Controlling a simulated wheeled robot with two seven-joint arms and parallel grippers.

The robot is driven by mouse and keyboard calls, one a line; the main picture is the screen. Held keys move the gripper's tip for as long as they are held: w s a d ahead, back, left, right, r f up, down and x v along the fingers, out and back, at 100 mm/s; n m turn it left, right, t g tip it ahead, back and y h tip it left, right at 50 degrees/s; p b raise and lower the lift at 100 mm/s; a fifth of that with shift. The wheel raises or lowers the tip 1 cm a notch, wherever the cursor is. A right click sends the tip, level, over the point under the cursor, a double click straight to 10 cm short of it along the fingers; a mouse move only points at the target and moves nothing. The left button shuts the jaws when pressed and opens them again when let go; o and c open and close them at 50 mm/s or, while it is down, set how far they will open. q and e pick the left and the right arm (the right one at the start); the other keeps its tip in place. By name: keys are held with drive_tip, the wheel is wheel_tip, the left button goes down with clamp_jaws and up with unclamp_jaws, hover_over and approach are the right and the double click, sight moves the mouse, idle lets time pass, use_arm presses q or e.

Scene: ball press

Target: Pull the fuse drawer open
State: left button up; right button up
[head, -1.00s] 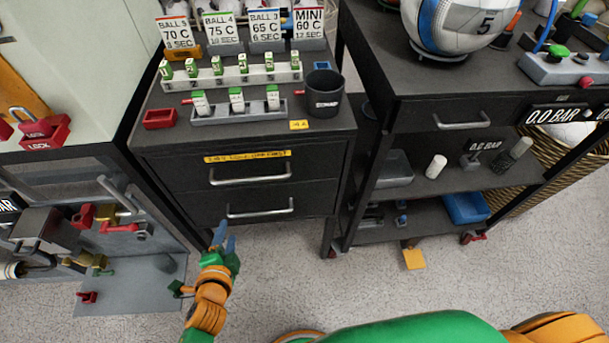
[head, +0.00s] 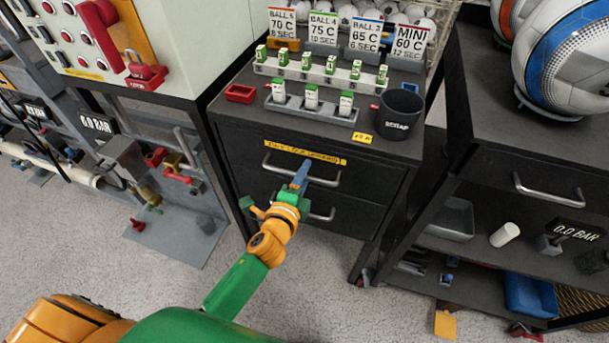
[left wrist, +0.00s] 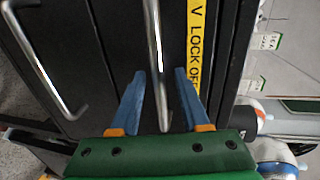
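The fuse drawer (head: 240,142) looks to be the upper drawer of the dark cabinet, with a yellow label (head: 305,151) along its top edge. Its front looks flush with the cabinet. Its silver bar handle (head: 328,181) also shows in the left wrist view (left wrist: 153,35). My left gripper (head: 302,166) is at this handle, its blue fingers partly covering it in the head view. In the left wrist view the gripper (left wrist: 158,75) is open, with one finger on either side of the handle and gaps visible. My right gripper is not in view.
The lower drawer's handle (head: 323,214) is just below, partly behind my gripper. On the cabinet top stand a fuse rack (head: 313,114), a red tray (head: 240,94) and a dark scrap cup (head: 399,115). A shelf cart (head: 470,170) stands right; open floor lies in front.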

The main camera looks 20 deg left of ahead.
use_arm(q)
clamp_jaws()
drive_tip(key=shift+f, duration=0.1)
idle(1.1)
